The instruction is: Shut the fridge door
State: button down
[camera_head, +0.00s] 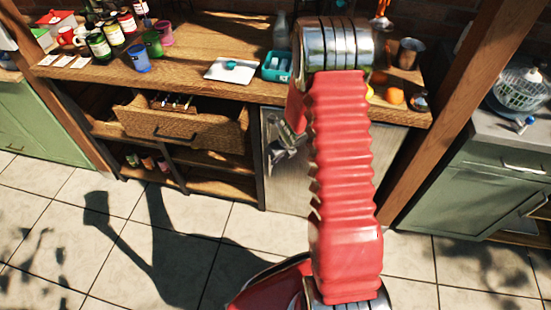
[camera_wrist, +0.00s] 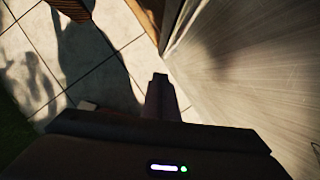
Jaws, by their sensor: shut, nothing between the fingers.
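The fridge (camera_head: 280,190) is built in under the counter, and its brushed metal door faces me. In the head view the door looks about flush with the dark post at its left; much of it is hidden behind my red arm. In the wrist view the door (camera_wrist: 255,65) fills the right side, its edge running up beside a wooden part. I cannot tell whether a thin gap is left. My gripper (camera_wrist: 160,78) is shut and empty, low beside the door's face; contact is unclear. In the head view my gripper (camera_head: 272,160) shows partly behind my arm.
A wicker drawer (camera_head: 180,130) stands pulled out left of the fridge. The wooden counter (camera_head: 200,80) above holds jars, mugs, a white board (camera_head: 232,70) and a teal container (camera_head: 277,66). A wooden post (camera_head: 440,110) stands at right. The tiled floor (camera_head: 180,230) in front is clear.

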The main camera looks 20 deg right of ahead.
jog(key=v, duration=0.6)
jog(key=shift+s+a+r, duration=0.2)
jog(key=shift+a+r, duration=0.1)
jog(key=shift+r, duration=0.05)
dwell(0.4)
jog(key=s+a+n+g+y, duration=0.2)
jog(key=s+a+n, duration=0.25)
jog(key=n, duration=0.45)
jog(key=s+a+r+n+t+h, duration=0.1)
jog(key=s+a+r+n, duration=0.2)
jog(key=s+r+n, duration=0.4)
jog(key=s+a+r+n+t+h, duration=0.1)
jog(key=s+a+r+n, duration=0.3)
jog(key=r+n, duration=0.5)
jog(key=s+a+r+n+t, duration=0.1)
jog(key=s+a+r+n, duration=0.2)
jog(key=s+r+n, duration=0.5)
notch_tip(320, 180, up, 8)
jog(key=shift+s+a+n+h, duration=0.15)
jog(key=shift+s+n+h, duration=0.25)
jog(key=shift+s, duration=0.5)
